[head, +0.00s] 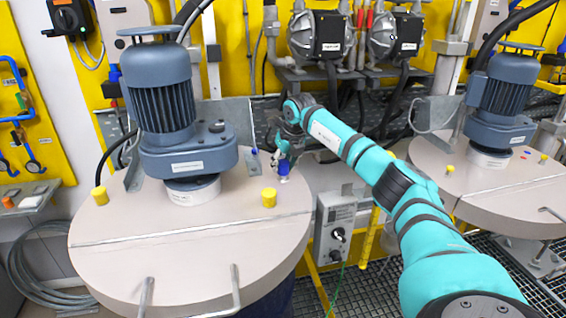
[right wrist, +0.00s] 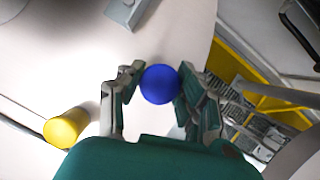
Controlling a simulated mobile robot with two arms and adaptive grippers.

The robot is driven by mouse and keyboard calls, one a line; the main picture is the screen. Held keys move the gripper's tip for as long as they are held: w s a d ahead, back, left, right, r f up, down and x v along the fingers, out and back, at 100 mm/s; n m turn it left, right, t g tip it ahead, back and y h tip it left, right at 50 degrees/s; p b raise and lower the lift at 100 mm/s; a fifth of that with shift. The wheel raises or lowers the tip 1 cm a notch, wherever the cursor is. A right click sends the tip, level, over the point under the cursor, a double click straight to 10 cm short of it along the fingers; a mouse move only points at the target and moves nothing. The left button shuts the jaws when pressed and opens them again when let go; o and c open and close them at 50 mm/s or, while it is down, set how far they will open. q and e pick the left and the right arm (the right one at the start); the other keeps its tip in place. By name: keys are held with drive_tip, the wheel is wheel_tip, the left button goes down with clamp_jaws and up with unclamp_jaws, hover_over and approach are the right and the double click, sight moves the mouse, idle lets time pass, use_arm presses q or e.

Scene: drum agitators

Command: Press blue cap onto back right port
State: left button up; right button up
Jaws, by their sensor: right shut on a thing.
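The blue cap (head: 283,168) is at the right rear part of the left drum lid (head: 150,255). It shows as a round blue top in the right wrist view (right wrist: 160,84). My right gripper (head: 286,150) comes down from above and is shut on the cap, one finger on each side. A short pale piece (head: 284,180) shows just under the cap, perhaps the port; I cannot tell whether the cap is seated on it. My left gripper is not in view.
Yellow caps stand at the lid's front right (head: 269,197) and left (head: 100,195). A large motor (head: 160,90) rises from the lid's middle. A grey control box (head: 335,225) stands beside the drum. A second drum lid (head: 475,190) is to the right.

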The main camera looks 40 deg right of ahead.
drive_tip(key=shift+f, duration=0.5)
drive_tip(key=shift+f+b, duration=0.5)
drive_tip(key=shift+f, duration=0.15)
idle(0.5)
drive_tip(key=shift+s+f, duration=0.1)
drive_tip(key=shift+f, duration=0.05)
drive_tip(key=shift+c, duration=0.3)
drive_tip(key=shift+f, duration=0.1)
drive_tip(key=shift+c, duration=0.9)
drive_tip(key=o, duration=1.1)
drive_tip(key=shift+a, duration=0.1)
drive_tip(key=shift+o, duration=0.3)
drive_tip(key=shift+r, duration=0.2)
